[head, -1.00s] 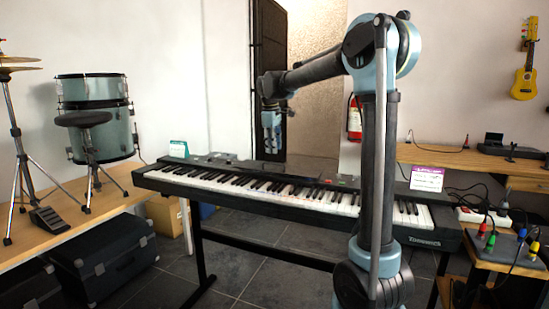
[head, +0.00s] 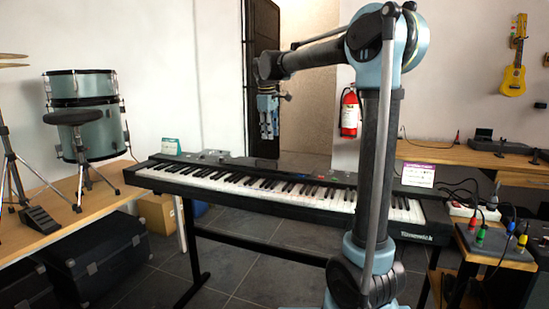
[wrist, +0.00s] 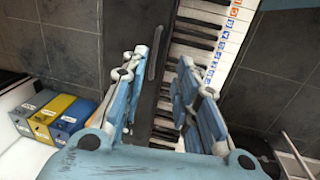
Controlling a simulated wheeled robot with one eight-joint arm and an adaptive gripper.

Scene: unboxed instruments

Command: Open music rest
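A long black keyboard (head: 300,206) stands on a dark stand across the middle of the head view. In the wrist view its keys (wrist: 200,40) and dark top panel (wrist: 160,95) run below my gripper. A thin dark grey raised strip (wrist: 156,50) lies along the panel; I cannot tell for sure if it is the music rest. No upright rest shows. My gripper (head: 269,134) hangs above the back of the keyboard, fingers down, apart from it. In the wrist view my gripper (wrist: 163,58) is open, with nothing between its fingers.
A drum (head: 83,90) and stool (head: 72,117) are on the left bench. A labelled card (head: 418,174) stands at the keyboard's right end, a green card (head: 170,146) at its left. Cables and colored plugs (head: 482,236) are at right. Boxes (wrist: 47,118) show in the wrist view.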

